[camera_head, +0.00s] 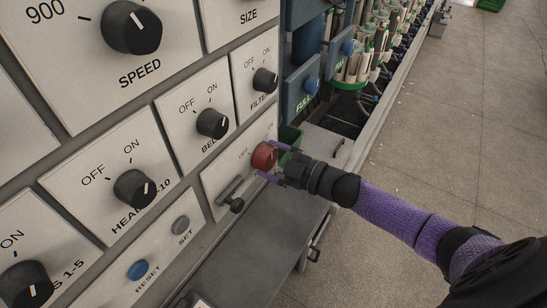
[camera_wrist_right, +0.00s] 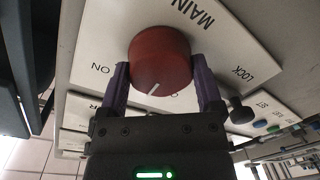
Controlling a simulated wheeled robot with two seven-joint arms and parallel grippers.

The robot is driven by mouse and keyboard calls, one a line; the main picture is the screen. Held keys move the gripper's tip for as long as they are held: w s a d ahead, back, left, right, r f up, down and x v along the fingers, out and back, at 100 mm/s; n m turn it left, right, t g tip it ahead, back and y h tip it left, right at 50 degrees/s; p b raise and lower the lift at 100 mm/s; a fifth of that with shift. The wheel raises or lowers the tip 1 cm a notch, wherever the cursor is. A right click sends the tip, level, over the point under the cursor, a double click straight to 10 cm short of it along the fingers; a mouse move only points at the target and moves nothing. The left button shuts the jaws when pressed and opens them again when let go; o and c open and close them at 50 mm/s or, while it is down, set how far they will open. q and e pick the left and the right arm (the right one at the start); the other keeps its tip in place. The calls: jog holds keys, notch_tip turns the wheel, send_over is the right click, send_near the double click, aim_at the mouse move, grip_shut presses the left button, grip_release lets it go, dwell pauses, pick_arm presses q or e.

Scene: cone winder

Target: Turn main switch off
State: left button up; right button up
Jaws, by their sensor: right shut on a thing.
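The main switch is a red round knob (camera_head: 264,156) on a pale panel. It also shows in the right wrist view (camera_wrist_right: 160,58), beside the words MAIN, ON and LOCK. My right gripper (camera_head: 270,160) is shut on the red knob, with one purple finger on each side, as the wrist view shows (camera_wrist_right: 160,90). The knob's white mark sits near its lower rim in the wrist view, right of and below the word ON. My left gripper is not in view.
A small lever with a black knob (camera_head: 237,204) sits just below the main switch, near the right finger. Open floor (camera_head: 450,120) lies to the right.

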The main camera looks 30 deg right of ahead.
jog(key=n, duration=0.2)
jog(key=shift+n, duration=0.3)
jog(key=n, duration=0.3)
jog(key=shift+n+h, duration=0.3)
jog(key=shift+n, duration=0.7)
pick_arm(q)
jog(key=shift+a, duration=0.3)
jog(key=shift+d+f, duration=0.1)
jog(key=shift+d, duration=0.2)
pick_arm(e)
jog(key=shift+n, duration=0.3)
